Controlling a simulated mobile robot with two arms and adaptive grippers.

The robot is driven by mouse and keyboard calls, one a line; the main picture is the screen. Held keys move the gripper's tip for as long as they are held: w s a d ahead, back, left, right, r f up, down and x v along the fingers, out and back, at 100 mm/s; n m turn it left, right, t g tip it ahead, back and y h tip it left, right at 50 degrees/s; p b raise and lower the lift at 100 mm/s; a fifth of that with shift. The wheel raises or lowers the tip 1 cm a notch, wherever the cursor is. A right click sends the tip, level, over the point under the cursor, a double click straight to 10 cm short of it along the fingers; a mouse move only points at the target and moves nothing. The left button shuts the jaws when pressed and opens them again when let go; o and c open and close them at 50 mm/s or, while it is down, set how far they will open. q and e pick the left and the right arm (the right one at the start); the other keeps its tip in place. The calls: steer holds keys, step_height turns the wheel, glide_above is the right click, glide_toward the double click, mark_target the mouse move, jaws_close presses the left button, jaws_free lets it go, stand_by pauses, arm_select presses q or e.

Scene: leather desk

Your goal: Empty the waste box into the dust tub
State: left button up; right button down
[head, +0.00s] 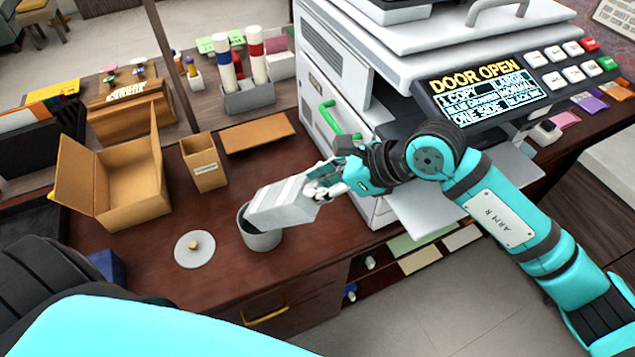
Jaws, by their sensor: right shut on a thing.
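The waste box (285,203) is a pale grey-white box. My right gripper (325,185) is shut on its right end and holds it tilted, with its left end low over the dust tub. The dust tub (262,240) is a grey round tub standing on the dark wooden desk near its front edge. The box covers part of the tub's mouth, and I cannot see any contents clearly. A round grey lid (194,250) with a tan knob lies on the desk left of the tub. Only part of my left arm shows at the lower left; its gripper is out of view.
A white copier (345,85) with an open door and green handle stands right of the tub; its display reads DOOR OPEN. An open cardboard box (125,185), a small tan box (204,165) and a flat brown board (258,133) lie to the left and behind.

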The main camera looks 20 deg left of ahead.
stand_by(0.6)
steer(key=shift+b, duration=0.4)
stand_by(0.3)
steer(key=shift+b, duration=0.4)
stand_by(0.4)
steer(key=shift+d+f+y+b, duration=0.3)
steer(key=shift+f+b, duration=0.05)
steer(key=shift+b, duration=0.65)
steer(key=shift+w+d+f+y+b, duration=0.1)
steer(key=shift+d+f+y+b, duration=0.25)
steer(key=shift+b, duration=0.6)
steer(key=shift+d+f+y+b, duration=0.1)
steer(key=shift+d+y+b, duration=0.25)
steer(key=shift+b, duration=0.6)
steer(key=shift+d, duration=0.1)
steer(key=shift+b, duration=0.35)
